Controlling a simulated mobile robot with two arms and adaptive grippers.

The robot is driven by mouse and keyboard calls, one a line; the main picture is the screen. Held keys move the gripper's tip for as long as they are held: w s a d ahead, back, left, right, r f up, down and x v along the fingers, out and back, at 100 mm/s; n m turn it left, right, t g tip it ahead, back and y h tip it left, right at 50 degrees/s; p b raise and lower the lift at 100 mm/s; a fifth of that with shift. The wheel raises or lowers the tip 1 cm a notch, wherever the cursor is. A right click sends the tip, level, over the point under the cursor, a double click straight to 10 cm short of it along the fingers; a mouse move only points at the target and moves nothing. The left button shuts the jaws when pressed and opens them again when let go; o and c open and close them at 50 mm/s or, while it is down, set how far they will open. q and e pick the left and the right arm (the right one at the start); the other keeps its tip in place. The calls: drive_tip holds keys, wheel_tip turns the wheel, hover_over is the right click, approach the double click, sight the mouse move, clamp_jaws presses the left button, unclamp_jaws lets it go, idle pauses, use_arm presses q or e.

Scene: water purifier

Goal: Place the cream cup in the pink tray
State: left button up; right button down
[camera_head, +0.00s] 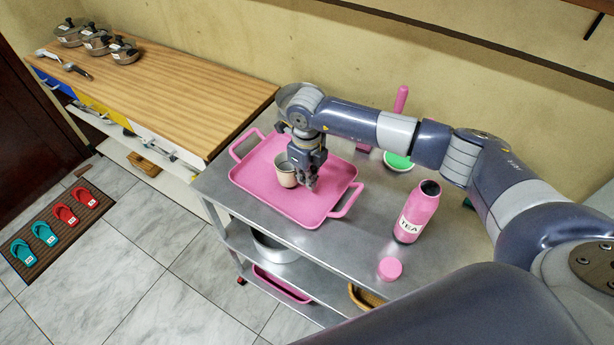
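The pink tray (258,193) lies on the upper shelf of a metal cart, with a handle at each end. The cream cup (286,172) stands upright inside the tray, near its middle. My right gripper (311,183) points down over the tray, just right of the cup. Its fingers are small and dark here. I cannot tell whether they are open or shut, or whether they touch the cup's right side. My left gripper is not in view.
A pink TEA bottle (417,212) and a pink cap (390,269) stand right of the tray on the metal cart (345,258). A green-and-white bowl (398,161) is behind my arm. A wooden counter (170,90) with several lidded pots is at left.

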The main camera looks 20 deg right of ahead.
drive_tip(key=shift+f, duration=0.75)
drive_tip(key=c, duration=1.8)
unclamp_jaws()
drive_tip(key=shift+r, duration=0.1)
drive_tip(key=shift+r, duration=0.2)
wheel_tip(320, 180, up, 12)
drive_tip(key=b, duration=0.4)
drive_tip(key=shift+s+a+f, duration=0.1)
drive_tip(key=shift+s+a, duration=0.05)
drive_tip(key=shift+s, duration=0.1)
